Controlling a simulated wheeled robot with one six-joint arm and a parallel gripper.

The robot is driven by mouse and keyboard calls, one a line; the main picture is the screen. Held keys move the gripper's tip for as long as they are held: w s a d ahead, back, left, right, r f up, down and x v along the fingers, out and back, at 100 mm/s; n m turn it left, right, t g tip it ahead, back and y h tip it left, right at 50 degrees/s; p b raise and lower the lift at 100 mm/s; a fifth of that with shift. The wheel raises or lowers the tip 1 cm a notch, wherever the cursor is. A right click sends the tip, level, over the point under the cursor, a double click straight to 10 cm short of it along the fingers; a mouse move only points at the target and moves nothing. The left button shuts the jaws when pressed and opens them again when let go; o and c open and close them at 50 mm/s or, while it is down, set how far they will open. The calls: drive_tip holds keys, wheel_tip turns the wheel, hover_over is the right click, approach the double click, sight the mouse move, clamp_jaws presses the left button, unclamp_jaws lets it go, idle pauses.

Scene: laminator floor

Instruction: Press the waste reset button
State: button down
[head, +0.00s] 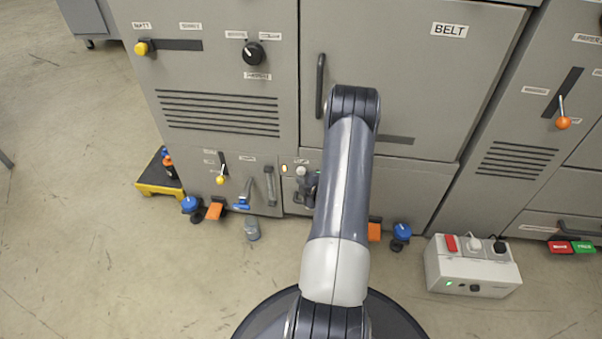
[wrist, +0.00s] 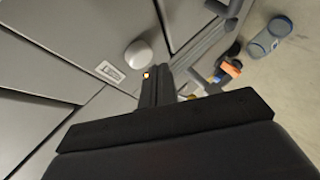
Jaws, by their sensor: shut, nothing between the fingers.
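A round white button (head: 302,170) sits on the low grey panel under the BELT door, beside a lit orange lamp (head: 285,168). In the wrist view the white button (wrist: 138,54) is a domed cap, with the glowing lamp (wrist: 146,75) and a small label (wrist: 110,72) close by; the lettering is too small to read. My gripper (head: 311,188) is low in front of this panel, partly hidden by my arm. In the wrist view my gripper (wrist: 155,88) is shut and empty, its fingers beside the lamp and apart from the button. I cannot tell whether the fingertips touch the panel.
A grey handle (head: 270,186) and a yellow-knobbed lever (head: 220,179) are left of the button. A grey bottle-like item (head: 252,229) lies on the floor. A control box (head: 472,268) stands right; front floor is open.

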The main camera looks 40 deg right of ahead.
drive_tip(key=shift+w+d, duration=0.1)
idle(0.7)
drive_tip(key=shift+w+d+b, duration=0.2)
drive_tip(key=shift+d+b, duration=0.05)
drive_tip(key=shift+b, duration=0.1)
drive_tip(key=shift+w+d+b, duration=0.3)
drive_tip(key=shift+w+d, duration=0.05)
drive_tip(key=shift+d, duration=0.05)
idle(0.8)
idle(0.3)
drive_tip(key=shift+s+a, duration=0.65)
drive_tip(key=shift+a, duration=0.05)
drive_tip(key=s+a+b, duration=0.2)
drive_tip(key=s+a, duration=0.1)
drive_tip(key=a, duration=0.1)
drive_tip(key=shift+s, duration=0.15)
drive_tip(key=shift+d, duration=0.15)
idle(0.6)
